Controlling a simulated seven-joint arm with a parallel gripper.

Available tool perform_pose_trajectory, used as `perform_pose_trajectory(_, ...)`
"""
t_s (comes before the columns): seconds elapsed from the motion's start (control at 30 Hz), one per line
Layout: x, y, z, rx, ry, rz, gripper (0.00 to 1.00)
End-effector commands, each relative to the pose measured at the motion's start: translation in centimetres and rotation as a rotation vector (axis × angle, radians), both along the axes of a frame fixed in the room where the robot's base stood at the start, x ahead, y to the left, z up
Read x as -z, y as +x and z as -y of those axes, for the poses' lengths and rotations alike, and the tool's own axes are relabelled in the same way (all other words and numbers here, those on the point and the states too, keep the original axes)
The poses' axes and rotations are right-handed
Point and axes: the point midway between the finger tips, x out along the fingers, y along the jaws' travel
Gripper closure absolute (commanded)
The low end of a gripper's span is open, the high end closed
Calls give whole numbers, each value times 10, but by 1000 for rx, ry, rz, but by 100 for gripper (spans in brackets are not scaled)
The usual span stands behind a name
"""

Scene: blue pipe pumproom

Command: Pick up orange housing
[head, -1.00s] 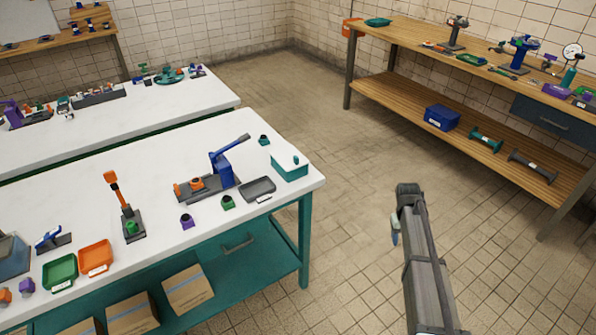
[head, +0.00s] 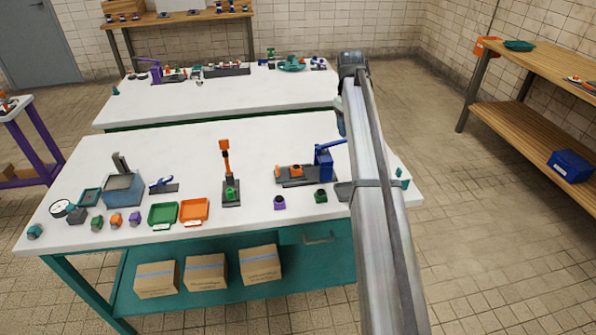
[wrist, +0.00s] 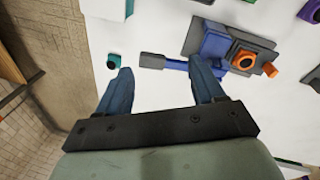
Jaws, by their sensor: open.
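The orange housing (head: 296,171) is a small block with a dark round opening. It sits on the grey base of a blue lever press (head: 323,160) on the near white table. In the wrist view the orange housing (wrist: 243,60) is right of and above my fingers, with the press's blue handle (wrist: 178,65) reaching left from the press. My gripper (wrist: 163,82) is open, with nothing between its fingers, above the table's right end. In the head view my arm hides the gripper's fingers and part of the table.
Purple (head: 279,203) and green (head: 320,196) housings stand in front of the press. An orange-handled tool (head: 227,165) stands left of it, and green (head: 163,213) and orange (head: 194,210) trays lie further left. A second white table (head: 220,95) is behind.

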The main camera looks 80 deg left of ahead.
Motion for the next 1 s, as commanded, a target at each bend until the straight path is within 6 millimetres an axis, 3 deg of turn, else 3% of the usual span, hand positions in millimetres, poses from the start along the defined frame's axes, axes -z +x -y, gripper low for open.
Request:
perform_pose_trajectory(0.03, -2, -35, -12, -66, -19, -21, 32)
perform_pose_trajectory(0.1, -1, -75, -20, -153, -47, -51, 32)
perform_pose_trajectory(0.2, 2, -123, -27, -258, -81, -91, 32)
perform_pose_trajectory(0.33, 5, -162, -30, -348, -110, -125, 32)
perform_pose_trajectory(0.47, 8, -178, -30, -385, -121, -139, 32)
perform_pose_trajectory(0.67, 23, -179, -29, -389, -124, -141, 32)
perform_pose_trajectory(1.0, 79, -178, -29, -387, -123, -141, 32)
